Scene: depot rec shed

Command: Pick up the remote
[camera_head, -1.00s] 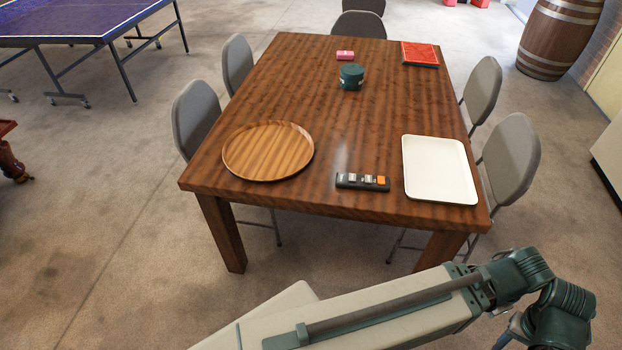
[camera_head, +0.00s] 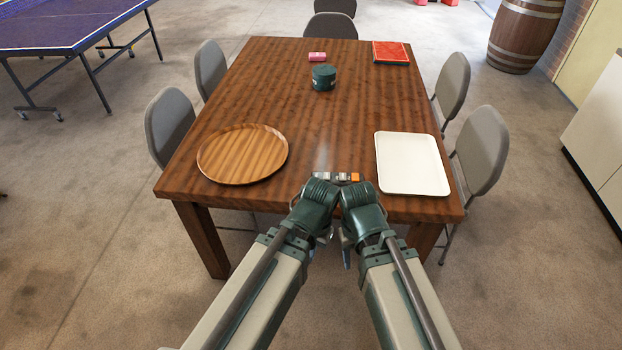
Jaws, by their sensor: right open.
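The remote (camera_head: 342,177) lies near the front edge of the wooden table (camera_head: 290,110). It is dark with grey and orange buttons, and my arms hide its lower part. My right gripper (camera_head: 346,251) hangs below my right wrist, in front of the table edge and nearer to me than the remote; it is open and empty. My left gripper (camera_head: 323,238) is close beside it, mostly hidden by my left wrist, so its jaws cannot be made out. Neither gripper touches the remote.
A round wooden tray (camera_head: 243,154) lies left of the remote and a white tray (camera_head: 411,163) right of it. A green canister (camera_head: 323,78), a pink item (camera_head: 317,57) and a red book (camera_head: 390,51) are farther back. Grey chairs (camera_head: 170,126) flank the table. Its middle is clear.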

